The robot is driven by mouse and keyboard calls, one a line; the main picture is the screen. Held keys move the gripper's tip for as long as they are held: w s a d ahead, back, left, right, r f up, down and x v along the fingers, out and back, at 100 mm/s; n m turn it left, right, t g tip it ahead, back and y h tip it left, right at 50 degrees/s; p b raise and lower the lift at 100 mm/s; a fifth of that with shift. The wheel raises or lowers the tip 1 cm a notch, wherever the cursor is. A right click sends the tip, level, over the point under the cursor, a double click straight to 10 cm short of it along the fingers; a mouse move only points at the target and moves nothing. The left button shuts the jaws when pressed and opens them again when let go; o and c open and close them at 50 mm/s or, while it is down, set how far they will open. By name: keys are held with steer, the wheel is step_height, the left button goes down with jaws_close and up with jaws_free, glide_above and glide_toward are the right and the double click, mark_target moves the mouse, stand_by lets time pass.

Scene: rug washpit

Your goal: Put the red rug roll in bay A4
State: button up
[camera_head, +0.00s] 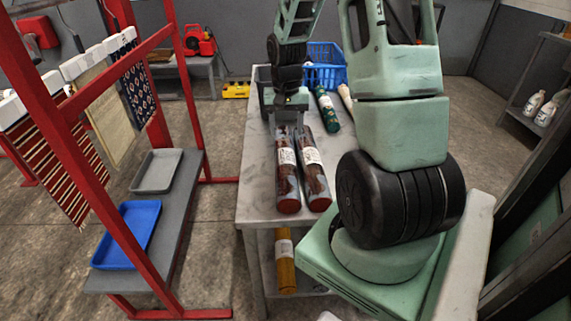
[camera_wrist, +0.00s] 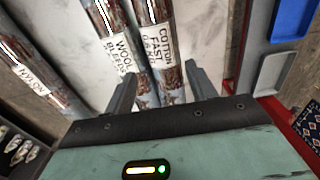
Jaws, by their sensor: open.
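Two rolls with dark red ends lie side by side on the grey table (camera_head: 256,150): a left roll (camera_head: 287,180) and a right roll (camera_head: 315,175). Both look red-brown under clear wrap with white labels. In the wrist view they are mirrored: the roll labelled "COTTON FAST" (camera_wrist: 161,42) is on the right, the one labelled "WOOL BLEEDS" (camera_wrist: 119,45) on the left. My gripper (camera_head: 290,125) is open over their far ends, and nothing is held. In the wrist view my gripper (camera_wrist: 160,88) spans parts of both rolls. I cannot make out any bay marked A4.
A green roll (camera_head: 327,112), a cream roll (camera_head: 345,96) and a blue basket (camera_head: 325,66) are farther back. A yellow roll (camera_head: 285,262) is below the tabletop. A red rack (camera_head: 171,90) with hanging rugs, a grey tray (camera_head: 157,170) and a blue tray (camera_head: 127,235) stand left.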

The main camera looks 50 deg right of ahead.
mark_target(285, 156)
steer(key=f, duration=1.2)
steer(key=shift+a, duration=0.2)
steer(key=shift+r, duration=0.1)
steer(key=c, duration=1.2)
steer(key=shift+r, duration=0.15)
